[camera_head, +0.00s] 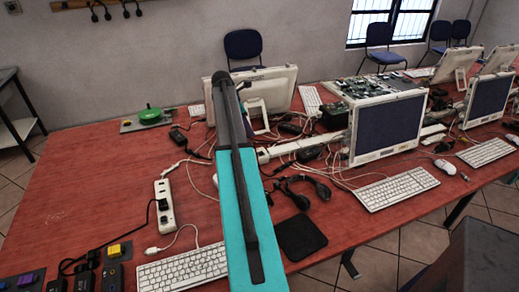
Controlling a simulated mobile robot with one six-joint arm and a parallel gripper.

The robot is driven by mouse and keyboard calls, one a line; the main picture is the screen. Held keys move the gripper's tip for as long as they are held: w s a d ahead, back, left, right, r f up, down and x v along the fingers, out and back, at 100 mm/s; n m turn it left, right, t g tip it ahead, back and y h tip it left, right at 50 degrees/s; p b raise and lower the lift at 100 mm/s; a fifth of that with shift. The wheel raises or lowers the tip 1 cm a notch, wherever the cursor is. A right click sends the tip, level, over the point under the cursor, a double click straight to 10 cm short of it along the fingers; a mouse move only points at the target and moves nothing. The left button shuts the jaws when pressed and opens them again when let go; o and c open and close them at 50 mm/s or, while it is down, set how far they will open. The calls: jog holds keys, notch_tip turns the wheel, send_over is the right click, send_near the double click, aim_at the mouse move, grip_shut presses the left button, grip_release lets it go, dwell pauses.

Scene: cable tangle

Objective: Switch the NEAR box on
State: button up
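No label reading NEAR can be made out, so I cannot tell which box is meant. A dark box with a yellow block on top (115,251) sits at the front left of the red table, beside a black cable. A dark unit with purple parts (25,281) is partly cut off at the lower left corner. Farther back, a round green piece (150,115) sits on a grey plate. No switch position can be read on any of them. My gripper does not show; a long teal and black piece, probably my arm, crosses the middle and hides part of the table.
A white power strip (165,205) with a black plug lies left of centre. Loose cables, keyboards (398,188), a black pad (299,237) and monitors (387,128) crowd the middle and right. The red table (75,180) has bare room at left.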

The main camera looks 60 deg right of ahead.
jog(key=shift+s+d+f, duration=0.1)
jog(key=shift+d, duration=0.05)
jog(key=p, duration=0.3)
send_near(262, 152)
jog(key=shift+x, duration=3.6)
